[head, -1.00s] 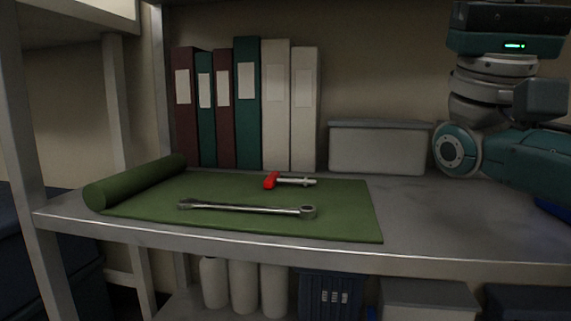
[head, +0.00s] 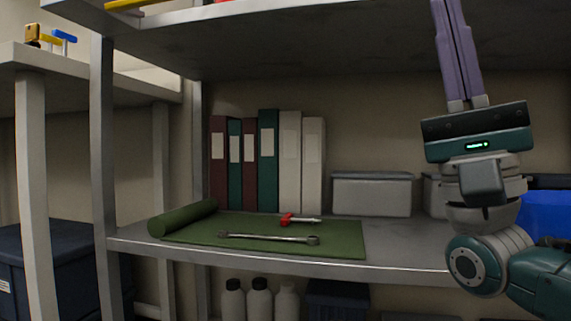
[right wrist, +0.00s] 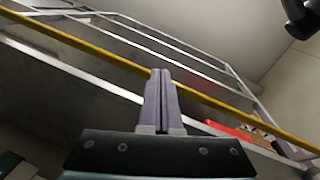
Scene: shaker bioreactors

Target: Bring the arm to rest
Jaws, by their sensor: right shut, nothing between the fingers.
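My right arm comes in from the right in the head view. Its gripper (head: 448,4) points straight up in front of the upper shelf, with its two long purple fingers together and nothing between them. The fingertips reach the top edge of the head view. In the right wrist view the gripper (right wrist: 160,72) also shows shut and empty, its fingers seen against the shelf frame. My left gripper is in neither view.
The shelf board (head: 405,245) bears a green mat (head: 335,240) with a wrench (head: 270,238) and a red-handled tool (head: 287,219). Binders (head: 268,160) and a grey box (head: 372,194) stand behind. The upper shelf (head: 300,45) is close to my right fingers. A blue bin (head: 545,212) is at right.

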